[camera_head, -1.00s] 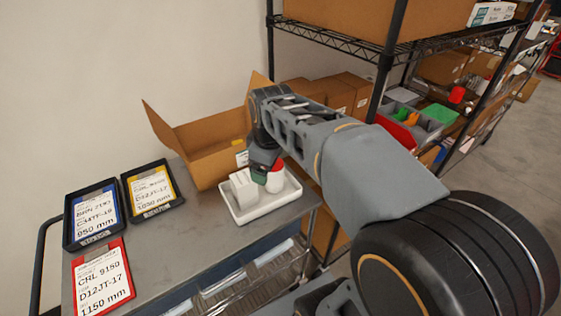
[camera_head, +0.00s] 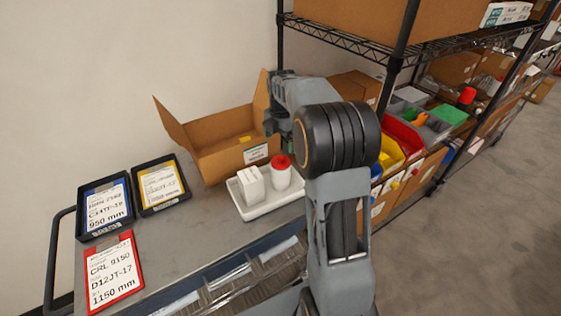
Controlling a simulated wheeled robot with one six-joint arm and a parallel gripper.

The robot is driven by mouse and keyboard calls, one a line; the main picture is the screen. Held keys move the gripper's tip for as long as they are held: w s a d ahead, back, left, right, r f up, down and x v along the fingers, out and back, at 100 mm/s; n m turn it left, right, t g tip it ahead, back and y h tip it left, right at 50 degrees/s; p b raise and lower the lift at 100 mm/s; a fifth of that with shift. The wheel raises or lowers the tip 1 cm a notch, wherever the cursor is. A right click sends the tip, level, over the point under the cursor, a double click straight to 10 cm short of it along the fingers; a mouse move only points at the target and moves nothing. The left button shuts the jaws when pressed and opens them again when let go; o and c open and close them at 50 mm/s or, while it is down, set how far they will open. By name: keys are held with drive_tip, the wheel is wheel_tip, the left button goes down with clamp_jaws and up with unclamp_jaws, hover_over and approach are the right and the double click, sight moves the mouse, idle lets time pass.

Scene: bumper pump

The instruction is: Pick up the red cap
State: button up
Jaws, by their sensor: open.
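The red cap (camera_head: 281,161) sits on a white bottle (camera_head: 280,178) in a white tray (camera_head: 256,212) on the cart. A white box-shaped item (camera_head: 251,185) stands to the left of the bottle in the same tray. My gripper (camera_head: 288,145) is open, just above and behind the red cap. It is mostly hidden by my arm, and its fingertips are hard to make out. It appears apart from the cap.
An open cardboard box (camera_head: 215,160) stands behind the tray. Blue (camera_head: 103,208), yellow (camera_head: 158,187) and red (camera_head: 112,272) labelled cards lie at the left. A wire shelf (camera_head: 400,55) with bins stands at the right. The cart top (camera_head: 190,235) between cards and tray is bare.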

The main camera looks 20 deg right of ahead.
sight(281, 157)
drive_tip(key=shift+s+a+f+p, duration=0.1)
drive_tip(key=shift+f+p, duration=0.7)
drive_tip(key=shift+f, duration=3.15)
drive_tip(key=shift+c, duration=0.2)
drive_tip(key=c, duration=0.9)
